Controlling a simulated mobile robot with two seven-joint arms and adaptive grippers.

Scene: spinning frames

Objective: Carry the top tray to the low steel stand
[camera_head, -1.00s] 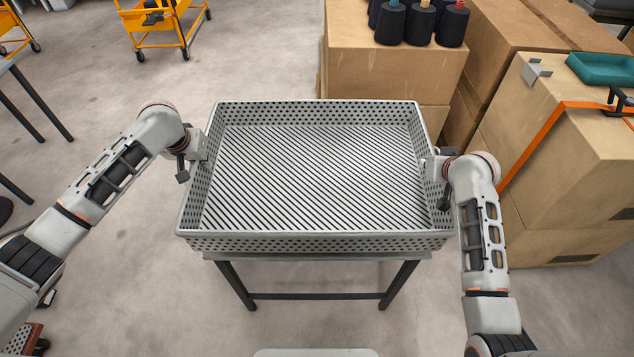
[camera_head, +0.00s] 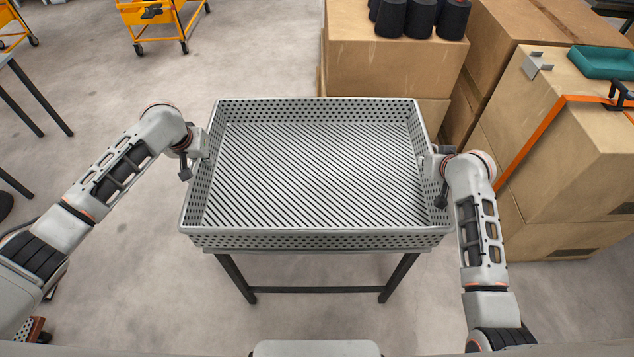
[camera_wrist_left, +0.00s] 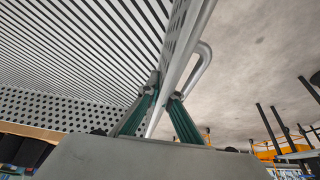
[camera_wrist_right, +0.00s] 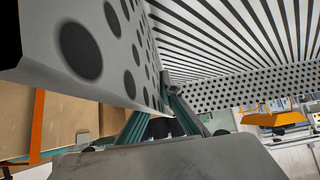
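The tray (camera_head: 318,241) is a wide, empty, light grey tray with perforated walls and a slatted floor. It sits level in the middle of the head view, over the grey steel stand (camera_head: 318,290) with dark legs; I cannot tell whether it touches the top. My left gripper (camera_head: 203,145) is at its left wall; the left wrist view shows green fingers (camera_wrist_left: 164,95) closed on both sides of that wall, near a bent handle. My right gripper (camera_head: 440,165) is at the right wall; the right wrist view shows its fingers (camera_wrist_right: 170,90) around that wall. No second tray is visible beneath.
Cardboard boxes (camera_head: 395,60) with dark cones (camera_head: 420,15) stand behind the tray. More boxes (camera_head: 570,140), strapped in orange and holding a teal tray (camera_head: 603,62), stand close on the right. An orange cart (camera_head: 160,15) is at back left.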

